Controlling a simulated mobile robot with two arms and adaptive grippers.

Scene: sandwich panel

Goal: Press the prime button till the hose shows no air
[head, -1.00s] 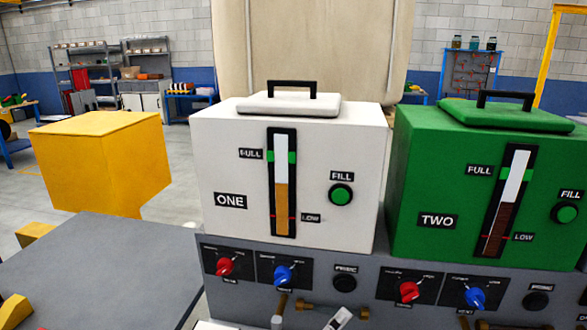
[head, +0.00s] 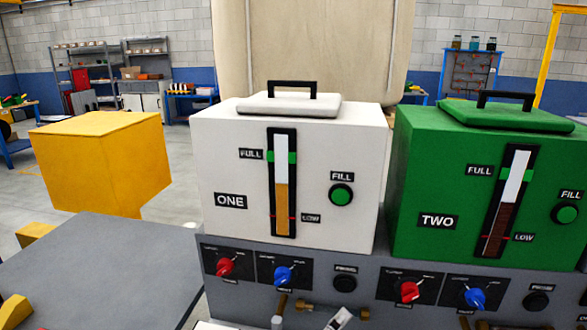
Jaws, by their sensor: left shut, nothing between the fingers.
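The panel of unit ONE (head: 232,295) carries a round black prime button (head: 345,283) under a small label. A second black prime button (head: 537,300) sits under the green tank TWO (head: 430,190). I cannot make out a hose or any air in it. My right gripper is not in view.
A red knob (head: 225,266) and a blue knob (head: 283,275) sit left of the first prime button. Brass fittings (head: 304,305) stick out below. A grey surface (head: 100,265) and a yellow block (head: 100,160) lie left.

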